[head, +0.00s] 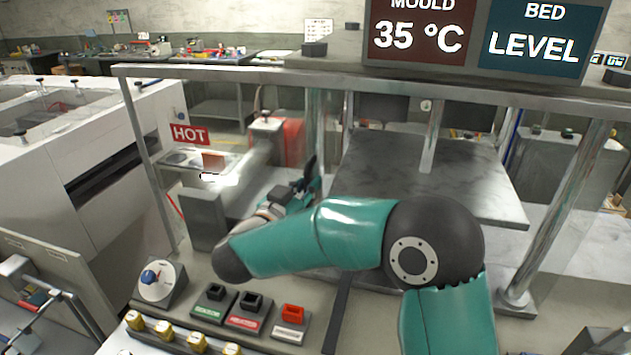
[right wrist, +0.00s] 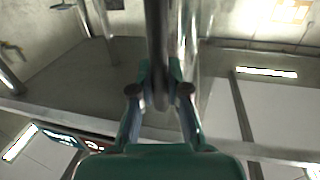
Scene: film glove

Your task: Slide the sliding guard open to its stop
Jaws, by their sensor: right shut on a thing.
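The sliding guard shows as a clear pane with upright metal edges, one of them (head: 315,125) just behind my right gripper, under the machine's top rail. Its see-through face is hard to make out. My right gripper (head: 308,182) is at the left upright, its fingers partly hidden by my own wrist and arm. In the right wrist view, the fingers (right wrist: 160,85) are closed on both sides of a dark upright bar, the guard's handle (right wrist: 156,35). My left gripper is not in view.
A control panel in front carries a dial (head: 157,279), black switches and a red switch (head: 292,314). A "HOT" sign (head: 190,134) hangs at the left of the frame. A grey plate (head: 440,175) lies behind the rail. A right post (head: 560,215) bounds the opening.

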